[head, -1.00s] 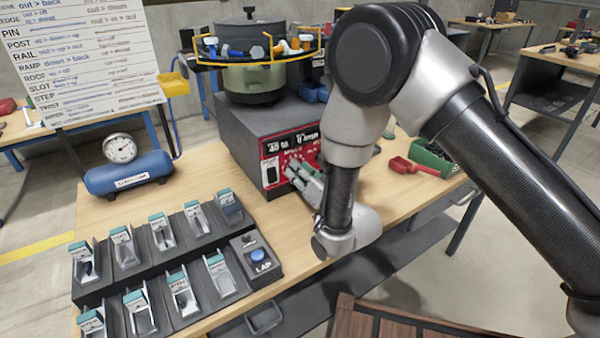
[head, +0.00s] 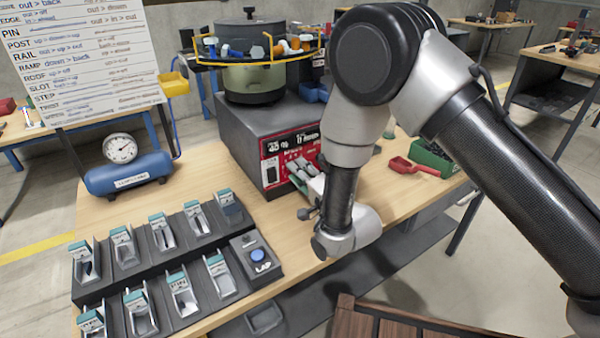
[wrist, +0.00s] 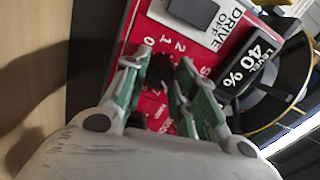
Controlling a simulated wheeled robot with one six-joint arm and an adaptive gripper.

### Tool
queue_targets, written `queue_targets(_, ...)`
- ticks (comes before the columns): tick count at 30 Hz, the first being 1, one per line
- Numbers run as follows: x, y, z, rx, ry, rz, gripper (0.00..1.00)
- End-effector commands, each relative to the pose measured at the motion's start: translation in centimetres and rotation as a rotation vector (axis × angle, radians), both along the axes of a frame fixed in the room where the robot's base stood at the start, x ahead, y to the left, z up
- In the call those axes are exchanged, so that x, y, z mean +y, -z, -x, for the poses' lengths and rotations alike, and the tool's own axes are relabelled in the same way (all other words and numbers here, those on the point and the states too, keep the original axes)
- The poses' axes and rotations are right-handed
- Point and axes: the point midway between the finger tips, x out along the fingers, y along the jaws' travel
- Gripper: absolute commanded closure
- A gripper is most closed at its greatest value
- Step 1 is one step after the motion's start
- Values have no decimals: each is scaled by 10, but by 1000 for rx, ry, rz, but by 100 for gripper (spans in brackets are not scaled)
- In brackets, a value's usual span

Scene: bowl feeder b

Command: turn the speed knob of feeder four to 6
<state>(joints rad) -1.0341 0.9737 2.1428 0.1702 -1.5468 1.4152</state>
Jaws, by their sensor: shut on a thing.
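The red control panel (head: 272,172) is on the front of the grey feeder base (head: 245,125), under the bowl (head: 255,80). In the wrist view, the panel (wrist: 140,35) carries a dark speed knob (wrist: 161,72) beside the printed figures 0, 1 and 2. My gripper (wrist: 163,68) is shut on the knob, with green-sided fingers around it. The fingers hide much of the knob and dial, so its pointer setting cannot be read. In the head view, my gripper (head: 300,174) is at the panel, partly hidden by my arm. The feeder's number is not readable.
A drive switch marked OFF (wrist: 195,10) and a display reading level 40 % (wrist: 250,65) are near the fingers. Part trays (head: 165,240), a LAP button (head: 257,255), a blue air tank (head: 130,175) and a red scoop (head: 400,165) share the bench.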

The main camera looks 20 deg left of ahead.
Motion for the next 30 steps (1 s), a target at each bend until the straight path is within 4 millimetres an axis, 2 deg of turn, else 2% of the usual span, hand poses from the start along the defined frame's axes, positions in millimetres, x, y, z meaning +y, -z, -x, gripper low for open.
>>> queue_targets(9, -1, 2, 1, 99, 0, -77, 96)
queue_targets(26, -1, 2, 1, 119, 1, -93, 96)
queue_targets(27, -1, 2, 1, 119, 1, -93, 65)
queue_targets(30, -1, 2, 1, 118, 1, -94, 50)
